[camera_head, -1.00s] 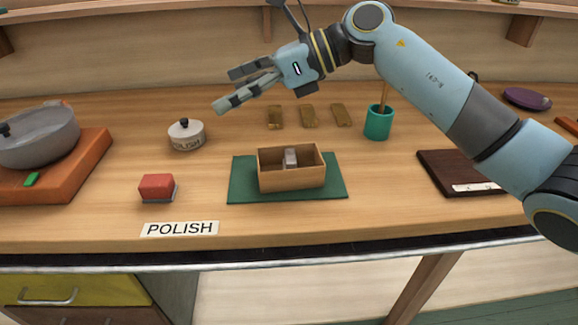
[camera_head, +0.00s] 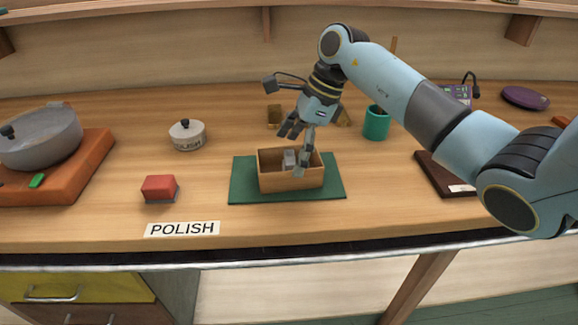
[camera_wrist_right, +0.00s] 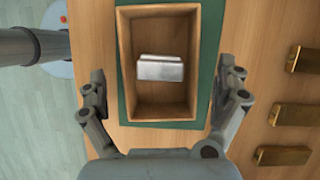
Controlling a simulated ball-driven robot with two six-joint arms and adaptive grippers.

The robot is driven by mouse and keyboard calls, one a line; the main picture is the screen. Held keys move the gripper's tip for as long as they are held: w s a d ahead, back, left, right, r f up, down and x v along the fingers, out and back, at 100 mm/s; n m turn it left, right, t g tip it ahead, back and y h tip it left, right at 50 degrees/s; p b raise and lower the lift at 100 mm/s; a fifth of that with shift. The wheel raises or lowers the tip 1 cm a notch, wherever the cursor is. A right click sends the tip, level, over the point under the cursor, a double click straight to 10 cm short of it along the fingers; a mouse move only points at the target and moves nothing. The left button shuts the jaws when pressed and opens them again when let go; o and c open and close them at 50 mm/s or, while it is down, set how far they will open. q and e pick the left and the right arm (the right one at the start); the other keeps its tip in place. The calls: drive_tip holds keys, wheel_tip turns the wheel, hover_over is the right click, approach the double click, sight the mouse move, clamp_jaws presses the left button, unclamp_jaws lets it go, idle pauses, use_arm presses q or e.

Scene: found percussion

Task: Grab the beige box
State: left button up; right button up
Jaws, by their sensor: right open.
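The beige box (camera_head: 291,180) is an open-topped wooden box on a dark green mat (camera_head: 236,190). It holds a small grey metal block (camera_head: 289,158). My right gripper (camera_head: 297,150) is open and points down over the box, with one finger in front of part of its right side. In the right wrist view the box (camera_wrist_right: 124,70) lies ahead between the two spread fingers of the gripper (camera_wrist_right: 165,95), and the grey block (camera_wrist_right: 160,68) shows inside it. I cannot tell from the frames whether a finger touches the box. My left gripper is not in view.
A red block (camera_head: 159,187) and a round lidded tin (camera_head: 187,134) stand left of the mat. A pan (camera_head: 45,140) sits on an orange board at far left. A teal cup (camera_head: 377,123) and a dark board (camera_head: 432,170) are to the right. Brass bars (camera_wrist_right: 287,155) lie behind.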

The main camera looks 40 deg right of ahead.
drive_tip(key=shift+x, duration=1.25)
drive_tip(key=shift+f+b, duration=0.2)
drive_tip(key=shift+b, duration=0.15)
drive_tip(key=shift+c, duration=0.4)
drive_tip(key=c, duration=1)
